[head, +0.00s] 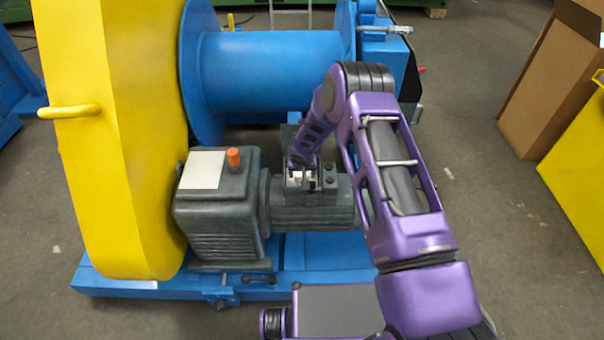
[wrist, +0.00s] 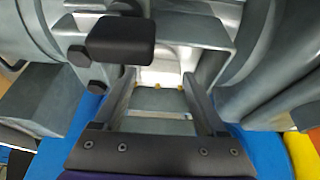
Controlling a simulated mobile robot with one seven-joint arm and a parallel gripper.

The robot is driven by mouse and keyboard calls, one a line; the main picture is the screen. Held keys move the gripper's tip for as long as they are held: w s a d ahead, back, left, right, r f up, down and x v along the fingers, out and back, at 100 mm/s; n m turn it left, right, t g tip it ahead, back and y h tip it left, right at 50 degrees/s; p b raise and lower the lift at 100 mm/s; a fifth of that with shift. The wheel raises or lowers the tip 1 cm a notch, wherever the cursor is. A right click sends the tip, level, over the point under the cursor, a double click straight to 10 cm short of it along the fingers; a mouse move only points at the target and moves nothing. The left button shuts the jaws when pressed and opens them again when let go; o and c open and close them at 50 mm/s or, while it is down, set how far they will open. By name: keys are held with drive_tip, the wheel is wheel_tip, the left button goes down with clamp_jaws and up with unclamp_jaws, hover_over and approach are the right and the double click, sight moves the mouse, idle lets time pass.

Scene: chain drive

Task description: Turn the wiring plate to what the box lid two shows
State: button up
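My gripper (head: 300,178) is down at the small open box (head: 325,185) on top of the grey motor (head: 310,208). In the wrist view my gripper (wrist: 160,85) has two dark fingers standing well apart, with no object clearly clamped between them. Between and beyond the fingertips is a pale, whitish area (wrist: 160,76) with small brass-coloured points near each fingertip. I cannot make out the wiring plate's outline or how it is turned. No lid with a readable diagram shows in either view.
A dark block (wrist: 120,40) juts close above the fingers, with dark bolt heads to its left. Left of the motor stands a grey gearbox (head: 225,225) with a blank white panel (head: 203,170) and orange plug (head: 234,157). The yellow guard (head: 115,150) and blue drum (head: 270,75) bound the space.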

drive_tip(key=c, duration=0.9)
drive_tip(key=shift+c, duration=0.2)
drive_tip(key=shift+n, duration=0.3)
drive_tip(key=n, duration=0.1)
drive_tip(key=n+y, duration=0.1)
drive_tip(key=n, duration=0.1)
drive_tip(key=n+y, duration=0.1)
drive_tip(key=shift+d, duration=0.25)
drive_tip(key=n+g+y+b, duration=0.1)
drive_tip(key=n, duration=0.3)
drive_tip(key=shift+w+f, duration=0.1)
drive_tip(key=shift+w, duration=0.05)
drive_tip(key=n+g, duration=0.1)
drive_tip(key=n, duration=0.1)
drive_tip(key=n+y, duration=0.1)
drive_tip(key=n, duration=0.1)
drive_tip(key=shift+w+n+g, duration=0.1)
drive_tip(key=shift+n+g, duration=0.2)
drive_tip(key=shift+g, duration=0.1)
drive_tip(key=n+g, duration=0.1)
drive_tip(key=n, duration=0.3)
drive_tip(key=shift+n+g, duration=0.3)
drive_tip(key=shift+g, duration=0.1)
drive_tip(key=shift+d, duration=0.1)
